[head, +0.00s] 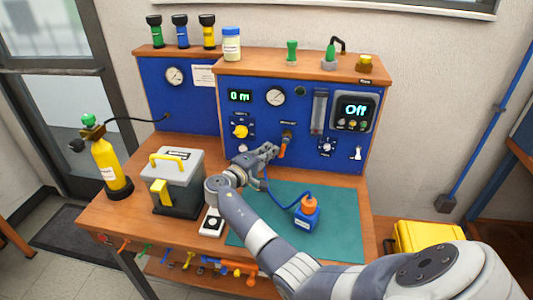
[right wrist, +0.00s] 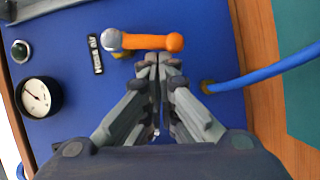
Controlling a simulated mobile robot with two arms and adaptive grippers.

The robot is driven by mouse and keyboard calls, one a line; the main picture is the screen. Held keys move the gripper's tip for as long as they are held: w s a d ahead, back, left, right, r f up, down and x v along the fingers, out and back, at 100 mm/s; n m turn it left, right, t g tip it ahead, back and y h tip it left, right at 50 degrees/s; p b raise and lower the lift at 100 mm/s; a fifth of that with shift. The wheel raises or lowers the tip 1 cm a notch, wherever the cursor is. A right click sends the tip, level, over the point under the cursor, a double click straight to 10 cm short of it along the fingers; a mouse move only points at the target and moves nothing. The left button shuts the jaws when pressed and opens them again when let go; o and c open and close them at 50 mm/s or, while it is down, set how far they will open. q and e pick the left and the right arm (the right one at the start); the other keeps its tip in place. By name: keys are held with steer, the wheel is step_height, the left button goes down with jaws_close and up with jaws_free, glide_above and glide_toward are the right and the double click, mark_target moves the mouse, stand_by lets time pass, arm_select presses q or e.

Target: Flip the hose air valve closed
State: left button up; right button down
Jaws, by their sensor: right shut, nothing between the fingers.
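The hose air valve sits on the blue front panel, with an orange lever (head: 282,150) hanging down from its grey pivot. In the right wrist view the orange lever (right wrist: 150,42) lies across the picture just beyond my fingertips, with its silver pivot (right wrist: 111,39) at the left end. My right gripper (head: 274,151) is shut and empty beside the lever, on its left in the head view. Its fingertips (right wrist: 158,57) are very close to the lever; I cannot tell whether they touch it. My left gripper is not in view.
A blue hose (head: 268,185) runs from the panel to a blue and orange device (head: 306,212) on the green mat (head: 341,222). A grey box with yellow handles (head: 178,180) and a yellow bottle (head: 108,165) stand at the left. A gauge (right wrist: 38,97) is on the panel.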

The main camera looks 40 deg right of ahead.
steer(key=shift+s+d+f+n+h+b, duration=0.3)
steer(key=shift+f+n+h+b, duration=0.15)
steer(key=shift+n, duration=0.45)
steer(key=shift+a+f, duration=0.1)
